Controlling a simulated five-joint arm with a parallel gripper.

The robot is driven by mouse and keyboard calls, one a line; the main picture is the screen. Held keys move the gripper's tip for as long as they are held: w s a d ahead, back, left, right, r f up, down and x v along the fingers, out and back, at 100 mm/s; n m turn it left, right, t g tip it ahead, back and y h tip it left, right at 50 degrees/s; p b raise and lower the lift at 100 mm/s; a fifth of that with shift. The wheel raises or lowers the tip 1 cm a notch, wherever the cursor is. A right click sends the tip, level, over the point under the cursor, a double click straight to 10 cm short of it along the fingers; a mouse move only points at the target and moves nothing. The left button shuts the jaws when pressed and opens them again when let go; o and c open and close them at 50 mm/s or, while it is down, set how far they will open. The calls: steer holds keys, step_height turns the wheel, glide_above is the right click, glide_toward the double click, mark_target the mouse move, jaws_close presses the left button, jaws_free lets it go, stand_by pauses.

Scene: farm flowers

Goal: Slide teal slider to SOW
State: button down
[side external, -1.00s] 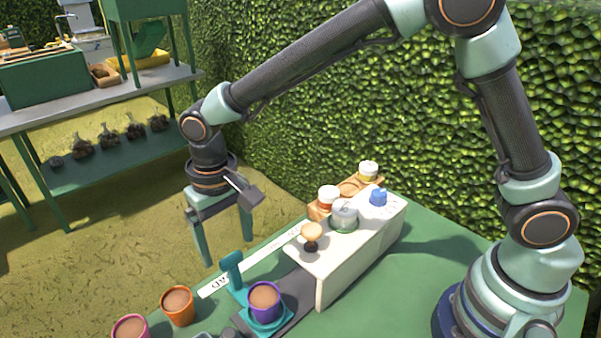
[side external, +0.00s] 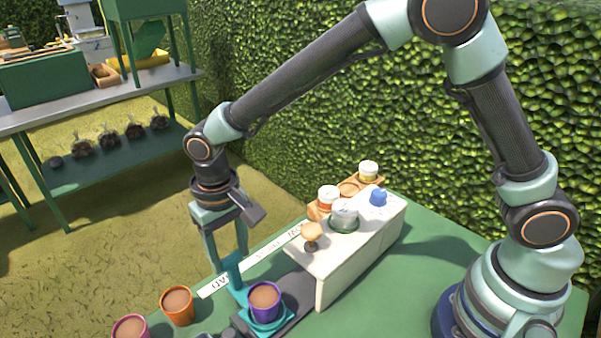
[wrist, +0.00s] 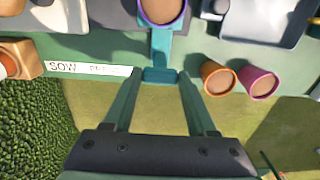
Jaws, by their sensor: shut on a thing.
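The teal slider (side external: 265,318) sits at the left end of its dark track, beside the strip's end lettered "AD". My gripper (side external: 231,262) is shut on the slider's upright teal handle (side external: 237,288). In the wrist view, the handle top (wrist: 161,75) lies between my fingertips, and the purple pot (wrist: 162,9) shows at the top edge. The white label strip (wrist: 92,69) reads SOW at its left end there; the lettering nearer my gripper is partly hidden.
A white housing (side external: 350,262) with a wooden knob (side external: 312,234), a glass jar (side external: 344,216) and a blue knob (side external: 378,197) stands over the track's right end. Orange (side external: 177,306) and pink (side external: 131,328) pots stand at left. A hedge (side external: 420,120) rises behind.

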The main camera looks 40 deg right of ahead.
steer(key=shift+d, duration=0.15)
steer(key=d, duration=2)
steer(key=shift+d+r, duration=0.1)
steer(key=shift+d, duration=0.05)
steer(key=shift+c, duration=1)
jaws_free()
step_height(320, 180, up, 12)
